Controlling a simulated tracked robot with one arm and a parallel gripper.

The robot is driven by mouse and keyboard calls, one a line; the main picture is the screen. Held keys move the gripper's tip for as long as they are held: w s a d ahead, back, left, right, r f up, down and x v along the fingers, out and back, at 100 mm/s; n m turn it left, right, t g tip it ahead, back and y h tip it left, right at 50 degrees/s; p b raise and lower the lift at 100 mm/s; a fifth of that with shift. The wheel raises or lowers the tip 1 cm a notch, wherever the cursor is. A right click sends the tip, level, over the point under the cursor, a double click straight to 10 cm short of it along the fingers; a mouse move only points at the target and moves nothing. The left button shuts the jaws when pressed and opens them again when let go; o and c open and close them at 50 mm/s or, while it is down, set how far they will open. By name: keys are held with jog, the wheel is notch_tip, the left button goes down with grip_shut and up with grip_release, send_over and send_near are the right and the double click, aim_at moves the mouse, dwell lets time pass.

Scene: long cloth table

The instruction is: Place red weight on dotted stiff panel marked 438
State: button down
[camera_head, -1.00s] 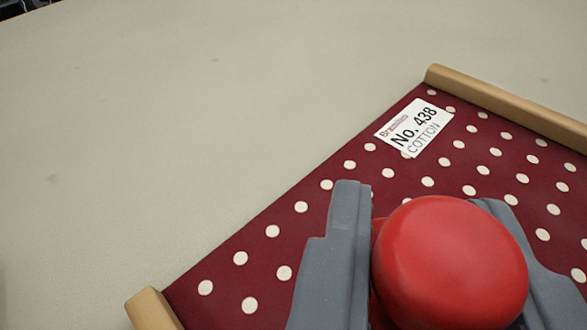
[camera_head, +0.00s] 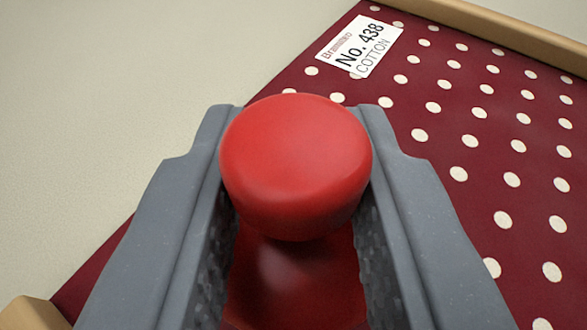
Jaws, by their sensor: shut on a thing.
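The red weight (camera_head: 296,160) is glossy, with a rounded knob on top and a darker red body below. My gripper (camera_head: 297,112) is shut on it, one grey finger on each side. The dotted panel (camera_head: 480,205) is dark red with white dots and lies under and to the right of the weight. Its white label (camera_head: 360,42) reads "No. 438 COTTON" and lies beyond the fingertips. The weight's underside is hidden, so I cannot tell whether it touches the panel.
A wooden bar (camera_head: 500,32) edges the panel at the upper right, and another wooden end (camera_head: 30,314) shows at the lower left. The pale cloth table (camera_head: 100,110) is bare to the left. The dotted surface right of my gripper is clear.

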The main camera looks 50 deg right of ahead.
jog(key=shift+s+f, duration=0.1)
jog(key=shift+f, duration=0.45)
jog(key=c, duration=1.4)
grip_release()
jog(key=shift+o, duration=1.1)
jog(key=shift+s+f, duration=0.1)
jog(key=shift+f, duration=0.15)
jog(key=shift+r, duration=0.2)
jog(key=r+v, duration=0.1)
jog(key=v, duration=1.1)
jog(key=shift+r, duration=0.2)
jog(key=shift+w, duration=0.25)
